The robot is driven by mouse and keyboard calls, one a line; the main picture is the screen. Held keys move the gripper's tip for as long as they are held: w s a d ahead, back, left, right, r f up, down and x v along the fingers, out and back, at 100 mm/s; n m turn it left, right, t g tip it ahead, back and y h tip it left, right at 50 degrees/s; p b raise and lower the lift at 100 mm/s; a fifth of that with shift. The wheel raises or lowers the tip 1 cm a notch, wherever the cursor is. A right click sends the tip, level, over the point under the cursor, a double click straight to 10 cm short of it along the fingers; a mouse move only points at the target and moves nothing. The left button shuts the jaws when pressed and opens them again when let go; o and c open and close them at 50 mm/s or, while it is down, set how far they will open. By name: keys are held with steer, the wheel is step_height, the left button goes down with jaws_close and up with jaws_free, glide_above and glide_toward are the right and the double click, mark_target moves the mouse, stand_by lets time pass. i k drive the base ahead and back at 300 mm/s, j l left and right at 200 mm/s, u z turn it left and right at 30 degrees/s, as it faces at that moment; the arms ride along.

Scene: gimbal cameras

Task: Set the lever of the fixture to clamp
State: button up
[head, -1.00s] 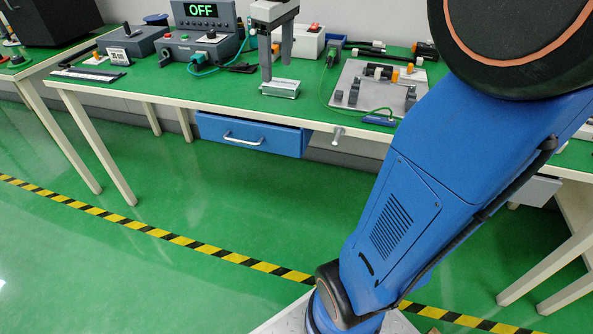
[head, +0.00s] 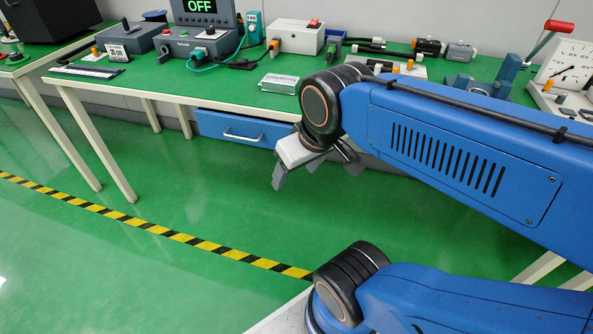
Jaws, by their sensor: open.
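A lever with a red handle (head: 559,26) slants up to the right at the right end of the bench. My gripper (head: 313,170) is open and empty. It hangs in front of the bench's front edge, over the floor, well to the left of the lever and apart from everything.
A white panel (head: 567,65) stands right of the fixture. A blue drawer (head: 240,130) sits under the bench. The floor is clear.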

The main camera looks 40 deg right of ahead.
mark_target(410, 65)
steer(key=k+l+z, duration=0.1)
steer(key=z, duration=0.3)
steer(key=k+l+z, duration=0.2)
steer(key=z, duration=0.25)
steer(key=k+l+z, duration=0.15)
steer(key=z, duration=0.25)
steer(key=l, duration=0.1)
